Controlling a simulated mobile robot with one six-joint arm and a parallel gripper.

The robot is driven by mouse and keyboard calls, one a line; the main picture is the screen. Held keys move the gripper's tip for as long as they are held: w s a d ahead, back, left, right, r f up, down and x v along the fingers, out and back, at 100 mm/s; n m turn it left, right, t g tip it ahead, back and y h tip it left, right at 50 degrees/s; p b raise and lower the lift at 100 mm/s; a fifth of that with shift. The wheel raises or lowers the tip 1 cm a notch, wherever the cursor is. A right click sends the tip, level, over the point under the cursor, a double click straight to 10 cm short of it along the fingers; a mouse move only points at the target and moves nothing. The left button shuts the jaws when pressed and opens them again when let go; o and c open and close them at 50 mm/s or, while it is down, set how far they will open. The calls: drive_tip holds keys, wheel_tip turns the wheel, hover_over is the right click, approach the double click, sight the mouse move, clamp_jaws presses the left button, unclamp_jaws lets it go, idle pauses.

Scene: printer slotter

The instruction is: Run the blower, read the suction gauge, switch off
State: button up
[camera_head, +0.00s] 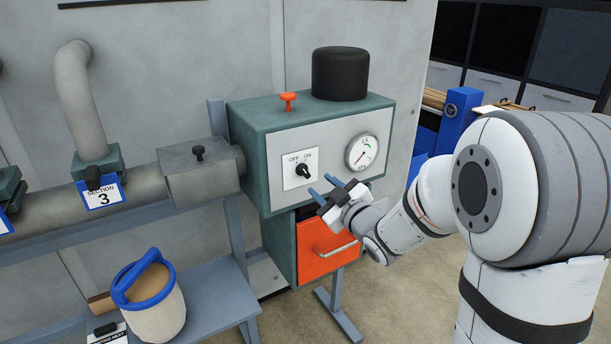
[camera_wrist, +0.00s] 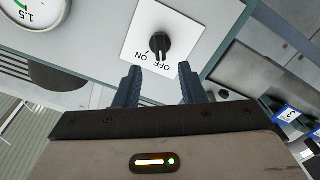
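The blower is a teal box (camera_head: 255,118) with a grey front panel and a black cap on top. Its black OFF/ON knob (camera_head: 302,171) sits on a white plate; the knob also shows in the wrist view (camera_wrist: 156,43), and its exact setting is hard to read. Only part of the gauge (camera_wrist: 38,14) shows in the wrist view. My gripper (camera_head: 321,186) is open and empty, in front of the panel just below the knob, apart from it.
An orange drawer (camera_head: 322,252) with a handle is below the panel. A red knob (camera_head: 288,99) is on the box top. A grey pipe (camera_head: 120,192) with a "Section 3" tag runs left. A blue-rimmed bucket (camera_head: 154,308) stands on the low shelf (camera_head: 212,297).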

sight(305, 173)
drive_tip(key=p+x, duration=0.2)
drive_tip(key=x, duration=0.5)
drive_tip(key=shift+w+a+r, duration=0.1)
drive_tip(key=shift+w+a, duration=0.05)
drive_tip(key=shift+a, duration=0.2)
clamp_jaws()
